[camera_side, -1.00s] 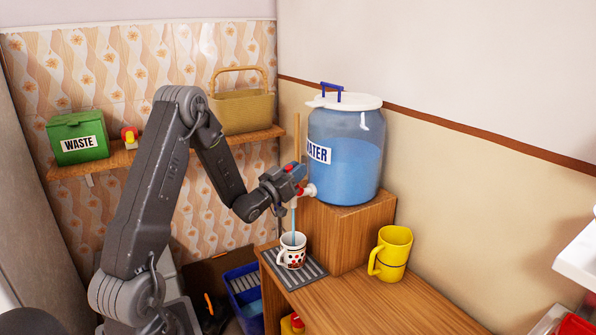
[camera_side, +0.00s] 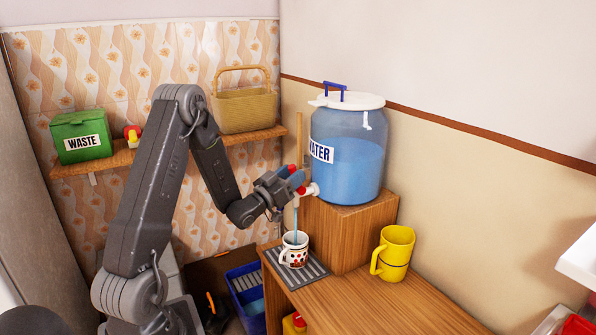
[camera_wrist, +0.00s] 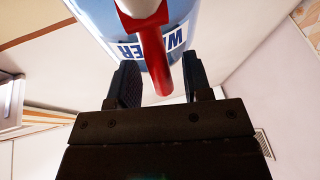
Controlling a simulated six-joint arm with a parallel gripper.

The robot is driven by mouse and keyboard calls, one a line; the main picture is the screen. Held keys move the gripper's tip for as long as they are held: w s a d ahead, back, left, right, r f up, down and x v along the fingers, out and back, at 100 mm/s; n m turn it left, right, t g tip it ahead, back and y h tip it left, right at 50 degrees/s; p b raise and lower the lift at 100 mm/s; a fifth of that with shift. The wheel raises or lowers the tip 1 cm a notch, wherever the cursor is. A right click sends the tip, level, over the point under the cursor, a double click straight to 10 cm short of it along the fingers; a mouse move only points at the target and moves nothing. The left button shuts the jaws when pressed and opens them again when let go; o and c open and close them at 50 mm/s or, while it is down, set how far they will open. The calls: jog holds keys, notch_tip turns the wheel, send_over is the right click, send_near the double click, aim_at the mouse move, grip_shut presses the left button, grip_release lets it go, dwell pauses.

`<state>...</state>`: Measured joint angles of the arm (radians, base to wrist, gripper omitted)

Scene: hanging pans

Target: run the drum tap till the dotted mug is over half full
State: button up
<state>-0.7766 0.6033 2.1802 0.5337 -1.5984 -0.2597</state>
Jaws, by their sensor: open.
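The blue water drum (camera_side: 346,160) stands on a wooden box, with a white tap (camera_side: 311,190) low on its left side. A blue stream of water (camera_side: 295,220) falls from the tap into the dotted mug (camera_side: 294,252), which stands upright on the drip grille. The water level inside the mug cannot be made out. My gripper (camera_side: 291,178) is at the tap's red handle. In the wrist view the red handle (camera_wrist: 154,55) reaches between the two dark fingers of my gripper (camera_wrist: 160,85), which stand apart on either side of it.
A ridged grey drip grille (camera_side: 310,276) lies under the mug on the wooden counter (camera_side: 370,305). Yellow mugs (camera_side: 393,252), seemingly stacked, stand to the right. A shelf behind holds a green WASTE box (camera_side: 80,136) and a basket (camera_side: 246,106). A blue crate (camera_side: 245,288) is below left.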

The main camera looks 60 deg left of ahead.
jog(key=v, duration=1.1)
jog(key=shift+r, duration=0.15)
jog(key=shift+r+g+h, duration=0.6)
jog(key=shift+r+g, duration=1.3)
jog(key=shift+r, duration=0.25)
jog(key=w+a, duration=0.1)
jog(key=w, duration=0.7)
jog(key=w+a, duration=0.1)
jog(key=w, duration=0.3)
jog(key=shift+w+a, duration=0.25)
jog(key=shift+a, duration=0.1)
grip_shut()
